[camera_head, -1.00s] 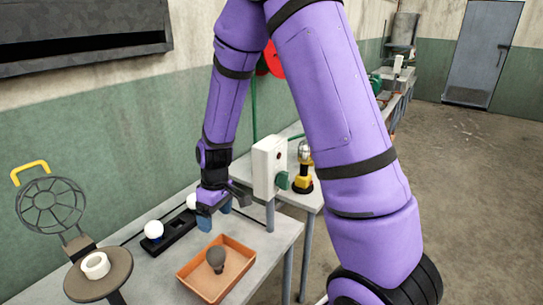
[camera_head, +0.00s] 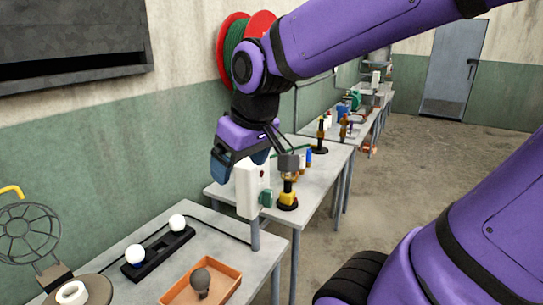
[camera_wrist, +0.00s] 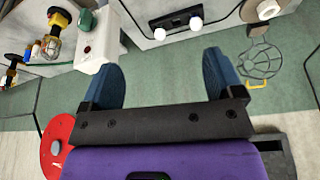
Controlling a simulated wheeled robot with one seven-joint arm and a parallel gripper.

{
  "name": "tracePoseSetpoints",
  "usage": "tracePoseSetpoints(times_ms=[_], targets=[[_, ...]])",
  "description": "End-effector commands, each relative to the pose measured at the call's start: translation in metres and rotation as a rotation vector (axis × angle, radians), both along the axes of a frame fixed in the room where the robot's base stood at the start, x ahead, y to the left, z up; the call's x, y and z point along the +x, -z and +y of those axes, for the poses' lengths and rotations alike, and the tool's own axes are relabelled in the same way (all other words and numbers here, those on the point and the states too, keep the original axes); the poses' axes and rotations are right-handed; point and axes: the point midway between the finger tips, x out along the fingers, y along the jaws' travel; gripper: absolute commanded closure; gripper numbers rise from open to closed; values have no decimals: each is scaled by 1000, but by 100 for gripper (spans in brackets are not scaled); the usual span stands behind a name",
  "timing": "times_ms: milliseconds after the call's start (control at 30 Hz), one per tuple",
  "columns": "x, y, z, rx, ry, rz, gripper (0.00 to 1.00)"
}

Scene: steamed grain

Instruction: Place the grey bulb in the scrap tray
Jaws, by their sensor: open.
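The grey bulb (camera_head: 200,279) lies in the orange scrap tray (camera_head: 232,292) on the near table, and the tray's walls surround it. My gripper (camera_head: 238,172) is raised well above the table, behind and to the right of the tray, near the white box. In the wrist view my gripper (camera_wrist: 165,80) shows two blue fingers spread wide apart with nothing between them. The tray and the grey bulb do not show clearly in the wrist view.
A black holder (camera_head: 160,254) carries two white bulbs (camera_head: 134,254). A white box (camera_head: 252,188) stands on a post at the table's right end. A yellow-based lamp stand (camera_head: 288,196) is on the table behind. A wire-cage lid (camera_head: 30,234) stands at left.

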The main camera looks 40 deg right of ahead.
Motion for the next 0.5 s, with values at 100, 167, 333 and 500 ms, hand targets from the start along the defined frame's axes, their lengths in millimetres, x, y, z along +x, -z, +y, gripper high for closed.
tracePoseSetpoints(times_ms=[100, 167, 333, 500], targets=[[-29, -16, -5, 4, 49, -52, 14], [-40, -21, -7, 6, 71, -69, 14], [-63, -29, -11, 11, 114, -104, 14], [-70, -31, -12, 13, 129, -113, 14]])
